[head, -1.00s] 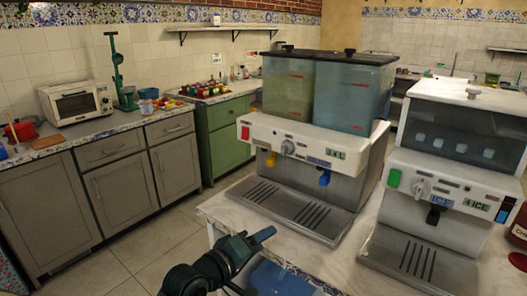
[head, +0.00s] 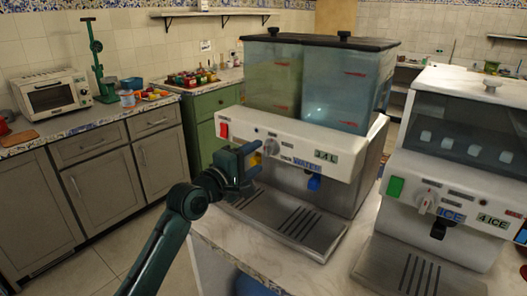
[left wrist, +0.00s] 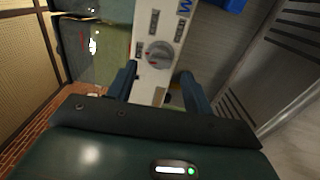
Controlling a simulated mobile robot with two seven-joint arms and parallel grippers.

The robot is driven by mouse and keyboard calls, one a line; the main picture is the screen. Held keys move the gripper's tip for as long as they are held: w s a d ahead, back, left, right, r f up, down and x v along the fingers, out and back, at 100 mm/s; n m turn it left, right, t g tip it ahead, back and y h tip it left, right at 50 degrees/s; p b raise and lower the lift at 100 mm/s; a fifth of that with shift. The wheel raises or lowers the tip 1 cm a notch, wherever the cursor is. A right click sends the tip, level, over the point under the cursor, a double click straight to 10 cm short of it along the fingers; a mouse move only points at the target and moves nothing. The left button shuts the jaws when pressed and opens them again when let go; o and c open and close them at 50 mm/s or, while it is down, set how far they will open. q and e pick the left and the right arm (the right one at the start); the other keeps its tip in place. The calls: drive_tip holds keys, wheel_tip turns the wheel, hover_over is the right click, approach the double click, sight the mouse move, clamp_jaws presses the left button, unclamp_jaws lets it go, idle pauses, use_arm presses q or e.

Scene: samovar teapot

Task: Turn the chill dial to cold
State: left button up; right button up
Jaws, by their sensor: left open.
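The drink dispenser (head: 350,163) has two clear tanks of liquid on top and a white front panel. A round grey dial (head: 271,147) sits on that panel, right of a red switch (head: 224,130); its markings are too small to read. My left gripper (head: 256,160) is open and empty, held close in front of the panel just below and left of the dial. It partly hides the yellow tap (head: 256,159). In the left wrist view the dial (left wrist: 160,54) shows just beyond and between the two fingertips (left wrist: 158,73), with no finger visibly closed on it. My right gripper is not in view.
A blue tap (head: 314,183) hangs under the panel, above a slotted drip tray (head: 325,245). An ice dispenser (head: 455,190) with its own dial (head: 427,202) stands to the right. Both stand on a marble-topped counter (head: 225,250). Open floor lies at left.

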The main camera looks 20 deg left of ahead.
sight(265, 152)
use_arm(q)
drive_tip(key=shift+x, duration=2.15)
drive_tip(key=c, duration=1)
drive_tip(key=shift+o, duration=0.2)
